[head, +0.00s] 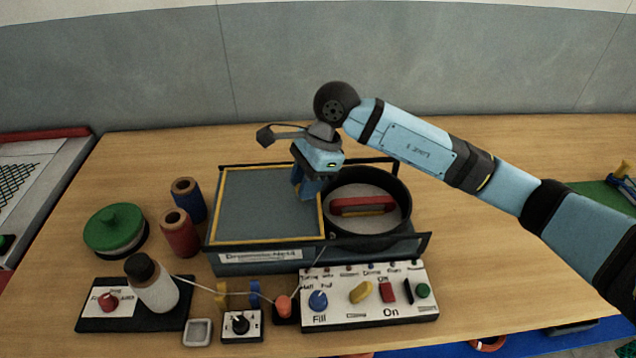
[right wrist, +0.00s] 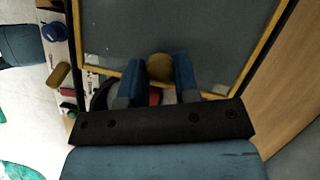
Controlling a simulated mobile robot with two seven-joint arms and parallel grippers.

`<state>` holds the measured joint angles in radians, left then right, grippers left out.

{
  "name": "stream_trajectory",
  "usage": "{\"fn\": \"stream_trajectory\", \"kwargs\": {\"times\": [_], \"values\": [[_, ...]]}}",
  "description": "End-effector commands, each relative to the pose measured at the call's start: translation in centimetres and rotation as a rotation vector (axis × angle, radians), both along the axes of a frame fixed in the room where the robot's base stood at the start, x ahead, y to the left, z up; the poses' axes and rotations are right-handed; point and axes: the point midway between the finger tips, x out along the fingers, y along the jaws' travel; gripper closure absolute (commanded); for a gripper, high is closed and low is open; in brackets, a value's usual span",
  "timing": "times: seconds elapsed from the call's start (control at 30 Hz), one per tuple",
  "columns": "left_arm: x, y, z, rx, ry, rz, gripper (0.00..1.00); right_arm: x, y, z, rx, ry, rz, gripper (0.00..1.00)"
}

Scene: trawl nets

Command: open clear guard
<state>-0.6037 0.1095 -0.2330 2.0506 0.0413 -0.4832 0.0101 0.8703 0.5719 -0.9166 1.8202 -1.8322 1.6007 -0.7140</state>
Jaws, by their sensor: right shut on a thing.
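The clear guard (head: 268,203) is a grey see-through panel with a yellow frame. It lies over the left part of the machine, on dark rails. The round black drum (head: 366,226) at the right is uncovered, with a red handle (head: 362,206) inside. My right gripper (head: 308,190) is at the guard's right edge. In the right wrist view the two blue fingers (right wrist: 158,76) are on either side of a round tan knob (right wrist: 159,66) by the guard's frame, shut on it. My left gripper is out of view.
A control panel (head: 340,312) with several coloured knobs stands in front of the machine. A white bottle (head: 155,289), red and blue spools (head: 178,236) and a green-lidded tin (head: 115,230) are at the left. The table behind the machine is clear.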

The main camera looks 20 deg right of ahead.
Motion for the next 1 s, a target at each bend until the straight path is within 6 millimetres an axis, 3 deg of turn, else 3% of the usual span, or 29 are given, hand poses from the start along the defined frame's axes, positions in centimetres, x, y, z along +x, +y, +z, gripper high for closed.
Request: {"fn": "stream_trajectory", "kwargs": {"times": [0.27,0.3,0.4,0.77,1.0], "values": [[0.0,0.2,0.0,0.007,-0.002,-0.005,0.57,0.0,0.0,0.1,0.001,-0.001,0.000,1.00],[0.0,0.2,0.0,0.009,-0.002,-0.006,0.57,0.0,0.0,0.1,0.001,-0.002,-0.001,0.64],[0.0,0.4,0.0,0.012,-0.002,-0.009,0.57,0.0,0.0,0.1,0.001,-0.001,0.000,0.46],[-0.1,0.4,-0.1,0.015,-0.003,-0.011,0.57,0.1,-0.2,0.6,-0.001,-0.002,-0.001,0.46],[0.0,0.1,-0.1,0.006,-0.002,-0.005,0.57,0.4,-1.9,4.6,-0.001,-0.005,-0.001,0.46]]}}
